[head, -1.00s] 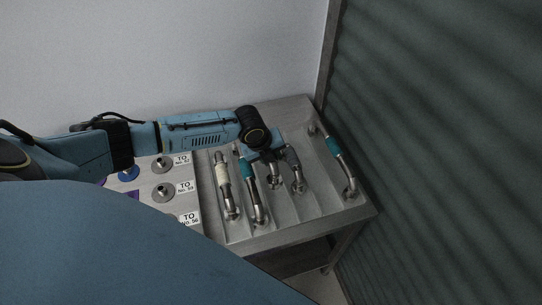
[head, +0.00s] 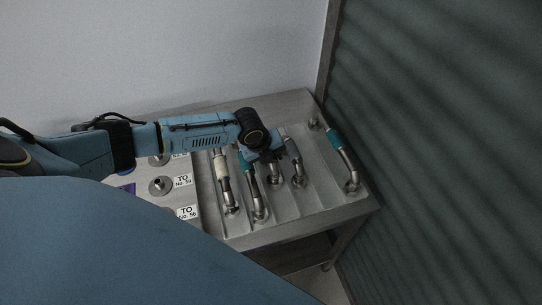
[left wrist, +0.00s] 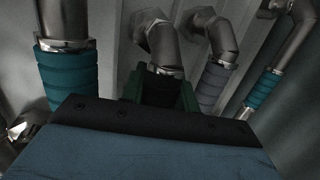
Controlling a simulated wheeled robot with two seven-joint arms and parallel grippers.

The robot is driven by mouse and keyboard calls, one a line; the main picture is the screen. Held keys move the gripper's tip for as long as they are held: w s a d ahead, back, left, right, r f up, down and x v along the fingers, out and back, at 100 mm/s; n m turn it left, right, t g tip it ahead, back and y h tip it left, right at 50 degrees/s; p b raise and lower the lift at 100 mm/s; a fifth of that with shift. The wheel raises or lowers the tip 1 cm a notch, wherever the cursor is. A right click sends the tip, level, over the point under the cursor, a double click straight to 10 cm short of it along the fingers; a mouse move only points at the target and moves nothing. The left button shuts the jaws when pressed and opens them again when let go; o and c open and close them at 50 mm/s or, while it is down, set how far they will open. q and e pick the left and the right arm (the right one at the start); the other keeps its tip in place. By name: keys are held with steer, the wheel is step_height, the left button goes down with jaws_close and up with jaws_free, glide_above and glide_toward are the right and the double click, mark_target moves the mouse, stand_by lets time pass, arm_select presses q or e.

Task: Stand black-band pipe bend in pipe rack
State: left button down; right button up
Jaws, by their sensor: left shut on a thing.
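My left gripper (head: 270,157) is over the middle of the row of pipe bends. In the left wrist view its dark green fingers (left wrist: 160,92) are shut around the black band of the black-band pipe bend (left wrist: 161,46). The bend's bare metal elbow shows beyond the fingers, and in the head view its lower end (head: 275,181) shows below the gripper. The pipe rack (head: 318,185) appears to be the grey metal top with dividers. I cannot tell whether the held bend touches it. My right gripper is not in view.
A cream-band bend (head: 222,172) and a teal-band bend (head: 250,180) are left of the held bend. A grey-band bend (head: 296,160) is close on its right. Another teal-band bend (head: 343,155) stands farther right. A labelled white panel (head: 183,197) with metal fittings adjoins left.

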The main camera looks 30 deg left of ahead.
arm_select(q)
steer(key=shift+f, duration=0.2)
stand_by(0.4)
steer(key=c, duration=1)
jaws_free()
steer(key=shift+o, duration=0.2)
steer(key=p+v, duration=0.1)
steer(key=v, duration=1.2)
steer(key=shift+r+p, duration=0.25)
steer(key=shift+p, duration=0.1)
